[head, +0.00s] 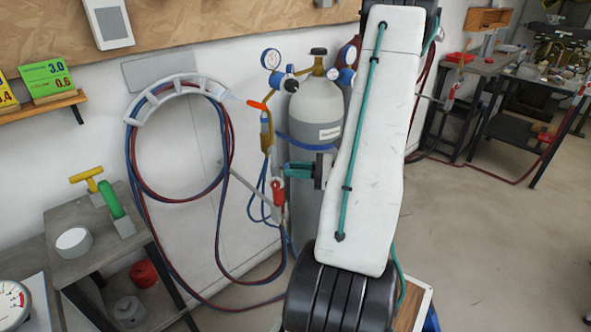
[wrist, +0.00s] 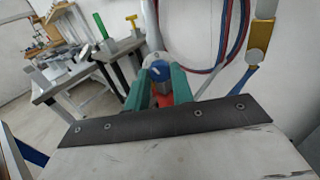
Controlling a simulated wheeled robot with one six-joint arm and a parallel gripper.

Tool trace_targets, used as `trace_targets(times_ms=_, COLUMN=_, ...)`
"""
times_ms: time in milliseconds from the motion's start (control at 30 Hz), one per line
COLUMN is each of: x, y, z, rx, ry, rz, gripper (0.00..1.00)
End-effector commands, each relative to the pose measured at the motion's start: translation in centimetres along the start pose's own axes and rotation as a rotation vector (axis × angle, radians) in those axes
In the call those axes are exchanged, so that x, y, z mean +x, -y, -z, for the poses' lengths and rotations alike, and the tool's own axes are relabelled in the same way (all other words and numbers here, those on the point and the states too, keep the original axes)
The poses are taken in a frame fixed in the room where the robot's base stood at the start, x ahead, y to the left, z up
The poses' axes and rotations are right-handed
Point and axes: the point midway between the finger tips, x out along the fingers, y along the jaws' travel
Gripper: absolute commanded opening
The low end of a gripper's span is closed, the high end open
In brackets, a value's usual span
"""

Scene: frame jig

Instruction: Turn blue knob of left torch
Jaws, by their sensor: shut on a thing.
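In the wrist view, a blue knob (wrist: 160,67) with a pale pointer mark shows between the two fingertips (wrist: 157,74), with red-orange behind and below. The gripper is shut on the blue knob. In the head view the knob is hidden by the fingers.
A grey gas cylinder (head: 317,115) with gauges stands just behind my gripper. Red and blue hoses hang on a white wall holder (head: 180,82). A small bench (head: 80,262) with a green-handled tool (head: 112,200) stands at left. Open floor lies at right.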

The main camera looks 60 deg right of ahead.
Motion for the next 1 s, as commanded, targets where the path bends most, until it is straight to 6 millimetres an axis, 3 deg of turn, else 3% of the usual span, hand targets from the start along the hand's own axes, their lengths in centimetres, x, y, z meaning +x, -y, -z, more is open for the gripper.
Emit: trace_targets(times_ms=1000, x=-0.02, y=-0.12, z=-0.12, rx=0.574, ry=-0.033, rz=0.033, gripper=0.01)
